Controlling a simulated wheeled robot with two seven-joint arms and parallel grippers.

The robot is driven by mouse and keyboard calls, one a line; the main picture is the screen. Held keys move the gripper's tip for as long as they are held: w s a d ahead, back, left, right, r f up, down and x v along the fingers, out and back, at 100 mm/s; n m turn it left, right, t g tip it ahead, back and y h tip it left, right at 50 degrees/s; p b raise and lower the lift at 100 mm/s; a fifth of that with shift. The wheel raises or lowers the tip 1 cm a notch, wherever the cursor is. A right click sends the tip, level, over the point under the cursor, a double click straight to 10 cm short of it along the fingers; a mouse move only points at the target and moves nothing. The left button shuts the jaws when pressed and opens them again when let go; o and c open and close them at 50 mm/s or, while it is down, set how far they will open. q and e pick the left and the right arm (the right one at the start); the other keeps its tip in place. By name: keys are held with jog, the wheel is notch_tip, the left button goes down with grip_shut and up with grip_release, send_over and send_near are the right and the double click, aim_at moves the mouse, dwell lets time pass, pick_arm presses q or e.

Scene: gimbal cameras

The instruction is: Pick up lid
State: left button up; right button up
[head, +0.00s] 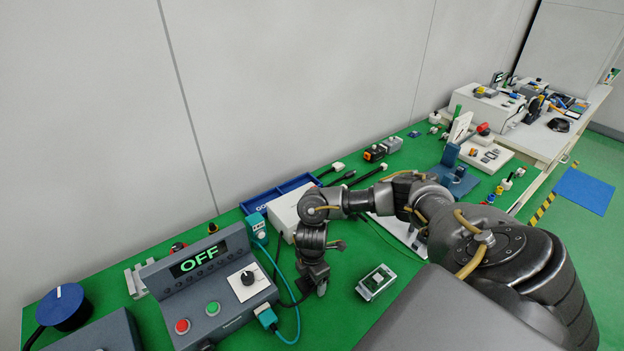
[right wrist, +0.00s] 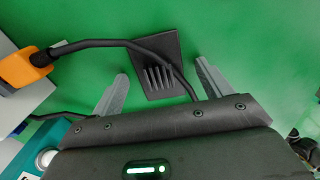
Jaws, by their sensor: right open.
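A dark, flat rectangular piece with a row of raised ridges (right wrist: 151,52) lies on the green surface in the right wrist view. It may be the lid, but I cannot tell for sure. My right gripper (head: 319,286) points down over the bench and is open. In the right wrist view its two fingers (right wrist: 162,76) stand on either side of the ridged piece's near end, with nothing held between them. A black cable crosses over the piece. In the head view the piece cannot be made out near my gripper. My left gripper is not in view.
A grey control box (head: 208,285) reading OFF stands left of my right gripper. A small clear-topped box (head: 376,282) lies to its right. A white box (head: 290,208) and blue tray (head: 262,199) sit behind. The cable ends in an orange connector (right wrist: 22,68).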

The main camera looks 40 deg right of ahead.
jog(key=c, duration=1.1)
jog(key=shift+o, duration=0.2)
